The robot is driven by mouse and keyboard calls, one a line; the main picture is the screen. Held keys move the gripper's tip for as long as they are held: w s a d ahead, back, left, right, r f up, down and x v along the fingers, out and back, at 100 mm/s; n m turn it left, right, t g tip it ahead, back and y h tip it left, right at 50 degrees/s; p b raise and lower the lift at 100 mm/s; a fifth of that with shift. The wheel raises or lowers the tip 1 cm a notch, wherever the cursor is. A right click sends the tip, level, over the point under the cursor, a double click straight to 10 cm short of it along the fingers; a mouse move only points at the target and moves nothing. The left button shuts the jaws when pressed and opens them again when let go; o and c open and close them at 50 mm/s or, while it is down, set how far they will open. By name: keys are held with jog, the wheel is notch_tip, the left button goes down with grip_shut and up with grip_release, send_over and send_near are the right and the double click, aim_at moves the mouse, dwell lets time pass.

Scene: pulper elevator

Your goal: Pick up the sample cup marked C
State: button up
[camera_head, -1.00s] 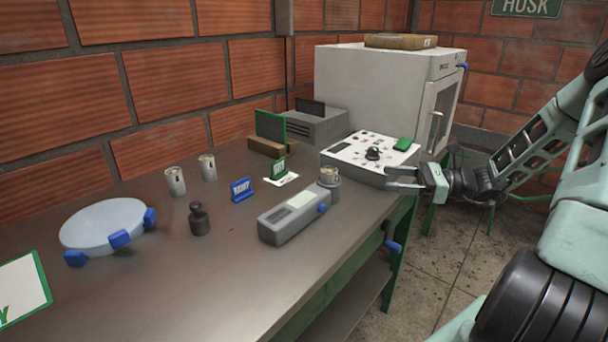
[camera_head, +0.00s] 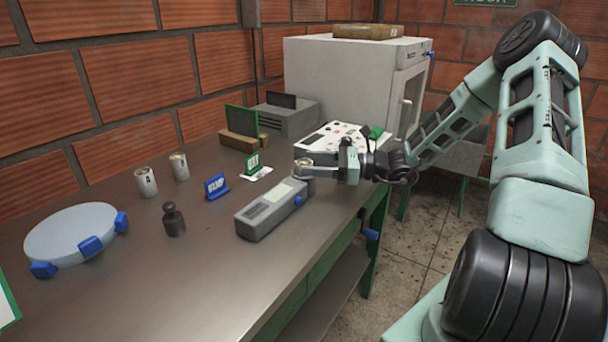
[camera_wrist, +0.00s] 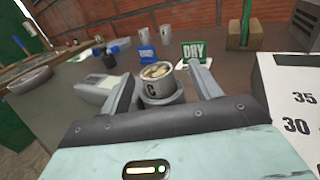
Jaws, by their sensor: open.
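The sample cup marked C (camera_wrist: 157,80) is a small metal cup with pale beans in it and a dark letter C on its side. It stands upright in the round holder (camera_wrist: 160,99) at the end of the grey meter (camera_head: 270,208). In the head view the cup (camera_head: 304,166) is partly hidden by my gripper (camera_head: 304,167). In the wrist view my gripper (camera_wrist: 177,80) is open, with one finger on each side of the cup. I cannot tell whether the fingers touch it.
Two similar cups (camera_head: 146,181) (camera_head: 179,166) stand farther left. A dark weight (camera_head: 173,220), a blue sign (camera_head: 216,187) and a green DRY sign (camera_wrist: 192,53) stand nearby. A white panel (camera_head: 335,138) and a large white oven (camera_head: 340,80) are behind. The front tabletop is clear.

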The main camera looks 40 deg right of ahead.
jog(key=x, duration=0.4)
jog(key=shift+a, duration=0.45)
jog(key=c, duration=1.1)
jog(key=shift+r, duration=0.1)
